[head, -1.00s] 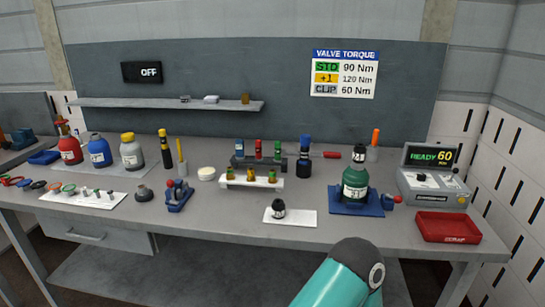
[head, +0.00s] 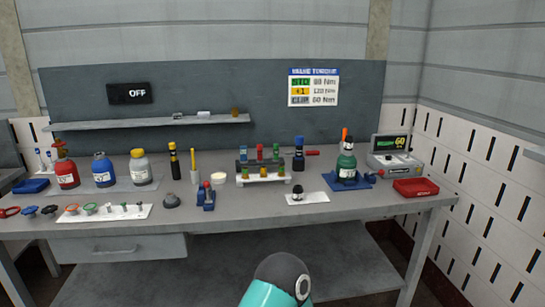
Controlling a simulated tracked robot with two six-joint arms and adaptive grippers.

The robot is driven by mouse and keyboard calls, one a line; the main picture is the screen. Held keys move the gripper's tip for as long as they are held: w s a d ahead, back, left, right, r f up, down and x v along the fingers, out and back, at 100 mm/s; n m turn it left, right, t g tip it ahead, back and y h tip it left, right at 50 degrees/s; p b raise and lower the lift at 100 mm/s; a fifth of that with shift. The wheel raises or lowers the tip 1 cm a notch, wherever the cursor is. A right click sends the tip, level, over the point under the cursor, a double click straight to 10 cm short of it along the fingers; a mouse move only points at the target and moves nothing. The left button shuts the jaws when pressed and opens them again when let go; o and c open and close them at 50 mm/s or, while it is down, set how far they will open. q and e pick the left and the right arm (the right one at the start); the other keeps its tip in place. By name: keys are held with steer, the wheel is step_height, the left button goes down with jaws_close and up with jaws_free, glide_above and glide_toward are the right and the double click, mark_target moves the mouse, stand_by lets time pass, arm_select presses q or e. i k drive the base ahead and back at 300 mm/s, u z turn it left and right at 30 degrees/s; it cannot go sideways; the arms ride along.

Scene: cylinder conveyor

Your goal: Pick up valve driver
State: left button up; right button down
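I cannot tell for sure which tool is the valve driver. A black upright tool with yellow bands (head: 174,160) stands further left. Neither gripper is in view. Only a teal and dark link of my own arm shows at the bottom, well in front of the bench.
The grey bench (head: 245,212) holds red, blue and cream cylinders at left, a rack (head: 262,178) of small coloured parts, a white plate (head: 313,198) with a black valve, a red tray (head: 416,187) and a control box (head: 395,163). The floor in front looks clear.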

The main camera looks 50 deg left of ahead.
mark_target(299, 140)
steer(key=u, duration=0.85)
steer(key=k, duration=0.1)
steer(key=u, duration=0.05)
steer(key=i, duration=1)
